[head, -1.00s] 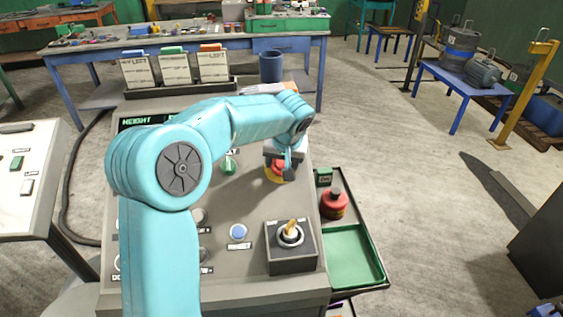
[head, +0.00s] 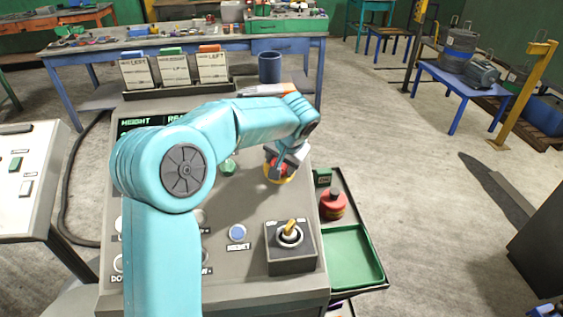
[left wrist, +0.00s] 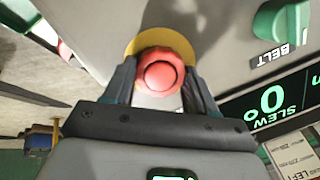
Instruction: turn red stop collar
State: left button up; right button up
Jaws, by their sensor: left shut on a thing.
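The red stop collar (left wrist: 162,72) is a round red knob over a yellow disc (left wrist: 150,38) in the left wrist view. In the head view it sits on the grey console, mostly hidden by my gripper, with its yellow rim (head: 280,180) showing. My left gripper (left wrist: 160,78) is shut on the collar, a dark finger on each side of it. In the head view the left gripper (head: 281,166) reaches down onto the collar from behind. My right gripper is not in view.
A green knob (head: 228,167) and a blue button (head: 237,233) lie left of the collar. A joystick box (head: 292,251) is in front. Cards (head: 174,70) and a blue cup (head: 269,67) stand behind.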

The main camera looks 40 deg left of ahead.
pick_arm(q)
jog(key=shift+f, duration=0.15)
jog(key=o, duration=1.1)
jog(key=shift+c, duration=0.2)
jog(key=v, duration=1.6)
jog(key=shift+d, duration=0.1)
